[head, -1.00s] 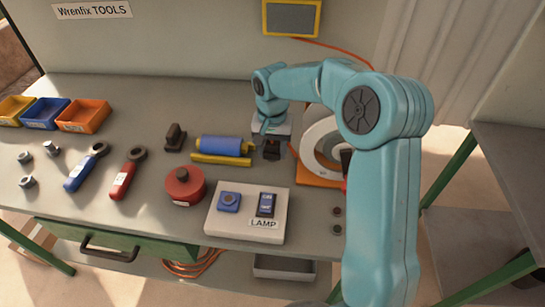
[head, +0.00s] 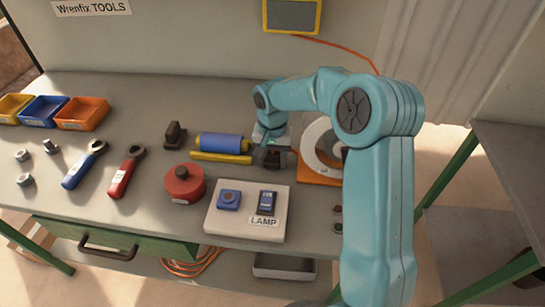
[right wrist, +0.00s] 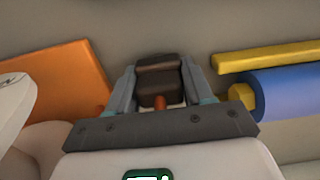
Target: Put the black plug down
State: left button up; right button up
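The black plug (right wrist: 160,78) sits between the two fingers of my right gripper (right wrist: 160,88) in the right wrist view, with a finger against each side. A short orange piece, like a cord end, shows at its near side. In the head view the plug (head: 275,160) is a small dark block under my right gripper (head: 273,150), between the blue roller and the orange plate. It is at or close to the bench top; whether it touches the bench I cannot tell. My left gripper is out of view.
The blue roller (head: 221,142) with its yellow bar (head: 221,157) lies just left of the plug. The orange plate (head: 318,175) with a white ring (head: 322,150) is to the right. The lamp switch box (head: 247,230) and red round weight (head: 184,183) stand nearer. Bare bench lies between.

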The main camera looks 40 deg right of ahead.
aim_at(273, 152)
jog(key=o, duration=0.3)
jog(key=shift+o, duration=0.2)
jog(key=shift+r, duration=0.3)
jog(key=shift+w+r+p, duration=0.1)
jog(key=shift+r+p, duration=0.6)
jog(key=shift+p, duration=0.1)
notch_tip(273, 152, up, 10)
jog(key=shift+r, duration=0.7)
jog(key=shift+f, duration=0.1)
